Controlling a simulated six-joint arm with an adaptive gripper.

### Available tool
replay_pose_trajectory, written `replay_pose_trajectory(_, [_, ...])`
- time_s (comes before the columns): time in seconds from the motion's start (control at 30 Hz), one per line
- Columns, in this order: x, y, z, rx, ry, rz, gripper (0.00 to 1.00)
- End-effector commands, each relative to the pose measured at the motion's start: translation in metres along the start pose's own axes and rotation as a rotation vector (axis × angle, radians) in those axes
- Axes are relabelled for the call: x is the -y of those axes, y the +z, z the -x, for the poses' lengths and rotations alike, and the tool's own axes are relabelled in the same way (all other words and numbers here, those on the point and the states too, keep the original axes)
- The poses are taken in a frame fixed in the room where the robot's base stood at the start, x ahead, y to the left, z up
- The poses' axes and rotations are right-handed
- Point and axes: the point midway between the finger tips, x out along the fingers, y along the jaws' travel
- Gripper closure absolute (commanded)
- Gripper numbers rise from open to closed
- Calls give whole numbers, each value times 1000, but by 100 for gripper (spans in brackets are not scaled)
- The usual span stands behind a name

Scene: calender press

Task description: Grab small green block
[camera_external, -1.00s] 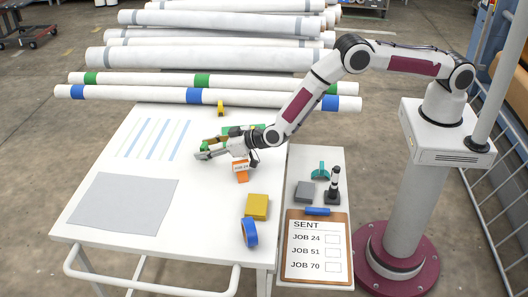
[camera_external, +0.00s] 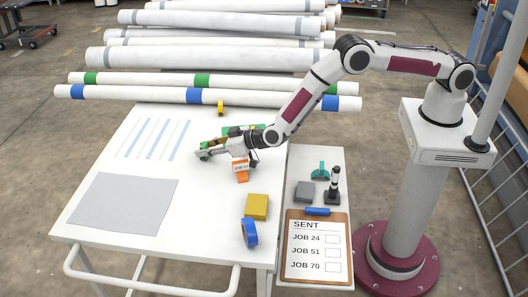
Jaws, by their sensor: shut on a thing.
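My gripper (camera_external: 204,151) reaches in from the right, low over the white table, with its fingers pointing left. It is shut on a small green block (camera_external: 204,145), which shows only in part at the fingertips. A longer green piece (camera_external: 240,130) lies just behind the gripper, with brownish pieces partly hidden by it. I cannot tell whether the held block touches the table.
An orange tag stand (camera_external: 241,175) marked with a job number stands just in front of my gripper. A grey sheet (camera_external: 122,205) lies at left. White rolls (camera_external: 150,93) lie behind the table.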

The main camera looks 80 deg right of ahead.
Motion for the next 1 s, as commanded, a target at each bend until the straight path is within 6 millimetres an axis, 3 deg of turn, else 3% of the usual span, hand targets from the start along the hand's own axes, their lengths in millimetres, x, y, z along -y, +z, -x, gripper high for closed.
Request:
replay_pose_trajectory(0.37, [0, -11, 4, 0, 0, -1, 85])
replay_pose_trajectory(1.0, [0, -80, 32, -2, 0, -1, 85])
